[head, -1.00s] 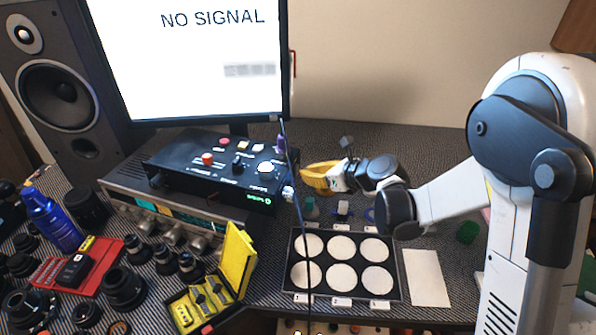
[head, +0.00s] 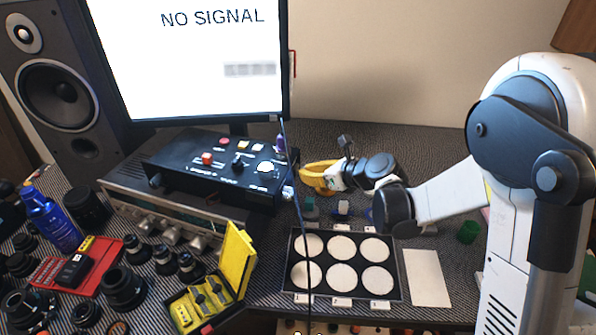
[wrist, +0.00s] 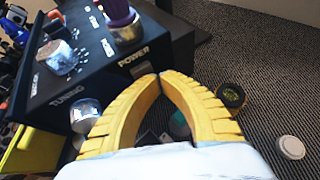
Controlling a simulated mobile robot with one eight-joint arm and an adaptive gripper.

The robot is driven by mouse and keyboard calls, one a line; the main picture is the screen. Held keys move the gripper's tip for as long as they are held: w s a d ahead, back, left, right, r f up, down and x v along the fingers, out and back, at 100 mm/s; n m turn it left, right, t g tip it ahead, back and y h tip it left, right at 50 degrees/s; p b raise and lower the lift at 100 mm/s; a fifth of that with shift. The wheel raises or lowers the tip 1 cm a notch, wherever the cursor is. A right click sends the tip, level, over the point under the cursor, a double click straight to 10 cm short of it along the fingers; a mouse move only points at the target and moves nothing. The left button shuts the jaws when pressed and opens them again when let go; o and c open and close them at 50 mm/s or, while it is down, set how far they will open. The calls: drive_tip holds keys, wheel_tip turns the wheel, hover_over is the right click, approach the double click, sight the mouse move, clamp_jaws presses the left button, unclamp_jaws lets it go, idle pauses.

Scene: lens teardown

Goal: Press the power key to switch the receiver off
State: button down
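The receiver (head: 190,211) is the wide silver-grey unit under the monitor, and its front display is dark. A black control box (head: 215,192) sits on top of it, with no green light showing on its front. My gripper (head: 301,176) is just right of that end. In the wrist view its yellow fingers (wrist: 159,75) curve together with tips meeting, empty, close to the POWER lettering.
The monitor (head: 200,60) reads NO SIGNAL. Knobs and buttons, including a red one (head: 207,158), stand on the box top. A thin dark pole or cable rises in front of the box's right end. A black tray (head: 293,240) with white discs and a yellow case (head: 236,262) stand in front.

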drive_tip(key=shift+d, duration=0.25)
drive_tip(key=s+d, duration=0.1)
drive_tip(key=d, duration=0.4)
drive_tip(key=shift+s+d, duration=0.35)
drive_tip(key=shift+d, duration=0.05)
